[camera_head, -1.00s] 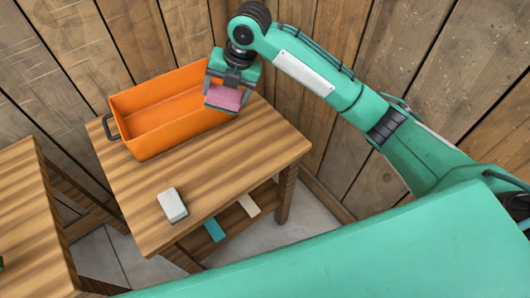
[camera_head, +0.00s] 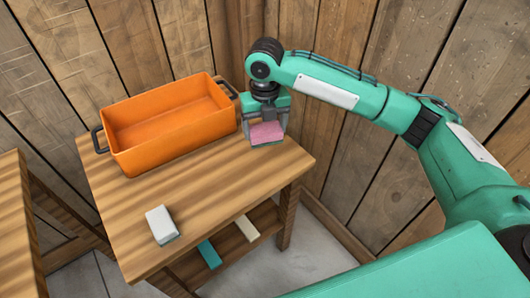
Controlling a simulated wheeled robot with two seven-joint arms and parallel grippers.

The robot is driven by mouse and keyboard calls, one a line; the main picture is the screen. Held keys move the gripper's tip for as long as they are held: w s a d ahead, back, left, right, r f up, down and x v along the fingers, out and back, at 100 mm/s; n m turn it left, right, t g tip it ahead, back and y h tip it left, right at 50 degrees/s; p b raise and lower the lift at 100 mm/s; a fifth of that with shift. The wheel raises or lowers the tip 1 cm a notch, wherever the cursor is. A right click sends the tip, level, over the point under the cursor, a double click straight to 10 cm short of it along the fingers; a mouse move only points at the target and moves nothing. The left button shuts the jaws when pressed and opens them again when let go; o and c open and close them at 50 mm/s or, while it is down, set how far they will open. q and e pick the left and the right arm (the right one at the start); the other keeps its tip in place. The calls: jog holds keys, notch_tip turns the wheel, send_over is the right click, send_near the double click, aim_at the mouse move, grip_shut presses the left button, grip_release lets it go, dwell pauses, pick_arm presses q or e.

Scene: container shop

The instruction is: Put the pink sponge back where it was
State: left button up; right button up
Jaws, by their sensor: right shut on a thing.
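My right gripper (camera_head: 266,128) is shut on the pink sponge (camera_head: 267,134). It holds the sponge at the back right of the wooden table (camera_head: 205,203), just right of the orange container (camera_head: 165,147). I cannot tell whether the sponge touches the tabletop. The orange container is open at the top, has dark handles at its ends, and its visible inside is empty. My left gripper is not in view.
A white and grey block (camera_head: 162,225) lies at the table's front left. A teal piece (camera_head: 209,254) and a cream piece (camera_head: 247,228) lie on the lower shelf. Another wooden table (camera_head: 22,225) stands at the left. Plank walls close the back. The table's middle front is clear.

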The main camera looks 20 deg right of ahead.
notch_tip(320, 180, down, 5)
jog(key=shift+f, duration=0.2)
notch_tip(320, 180, down, 4)
jog(key=shift+b, duration=0.3)
jog(key=shift+f, duration=0.1)
jog(key=o, duration=0.9)
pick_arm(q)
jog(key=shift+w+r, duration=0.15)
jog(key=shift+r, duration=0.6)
